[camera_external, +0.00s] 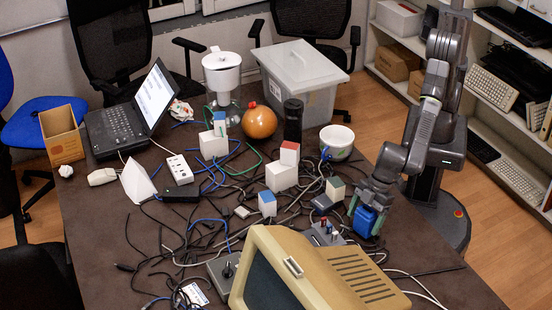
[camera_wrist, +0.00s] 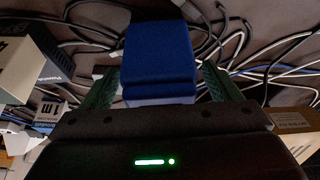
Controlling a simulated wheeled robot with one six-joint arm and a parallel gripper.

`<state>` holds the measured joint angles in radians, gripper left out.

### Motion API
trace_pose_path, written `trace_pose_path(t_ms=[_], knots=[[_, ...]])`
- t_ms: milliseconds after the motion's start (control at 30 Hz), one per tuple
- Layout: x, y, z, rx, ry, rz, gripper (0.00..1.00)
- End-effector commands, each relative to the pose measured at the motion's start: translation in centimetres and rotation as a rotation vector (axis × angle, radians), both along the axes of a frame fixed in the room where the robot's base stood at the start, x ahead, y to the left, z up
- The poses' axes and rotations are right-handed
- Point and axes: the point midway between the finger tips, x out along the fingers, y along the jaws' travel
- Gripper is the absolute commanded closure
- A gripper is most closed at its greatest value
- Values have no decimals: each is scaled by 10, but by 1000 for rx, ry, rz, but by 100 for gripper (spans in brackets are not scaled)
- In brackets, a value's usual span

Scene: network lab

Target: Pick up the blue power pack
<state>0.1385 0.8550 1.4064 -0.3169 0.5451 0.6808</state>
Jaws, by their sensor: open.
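The blue power pack (camera_external: 365,222) is near the right side of the dark table, behind the beige monitor. In the wrist view, the green fingers of my gripper (camera_wrist: 158,88) are open, one on each side of the pack. I cannot tell whether either finger touches it. The pack's underside is hidden.
Tangled cables (camera_external: 215,195) cover the table around the pack. The beige monitor (camera_external: 300,275) stands close in front. A white bowl (camera_external: 337,142) and a clear bin (camera_external: 303,85) stand behind.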

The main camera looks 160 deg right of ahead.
Motion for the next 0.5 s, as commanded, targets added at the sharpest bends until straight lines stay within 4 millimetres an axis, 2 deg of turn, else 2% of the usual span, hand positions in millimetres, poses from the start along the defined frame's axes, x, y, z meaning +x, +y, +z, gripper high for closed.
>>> trace_pose_path(t_ms=[267, 500], knots=[[1, -1, -2, 1, -2, -1, 16], [1, -1, -2, 1, -2, -1, 62]])
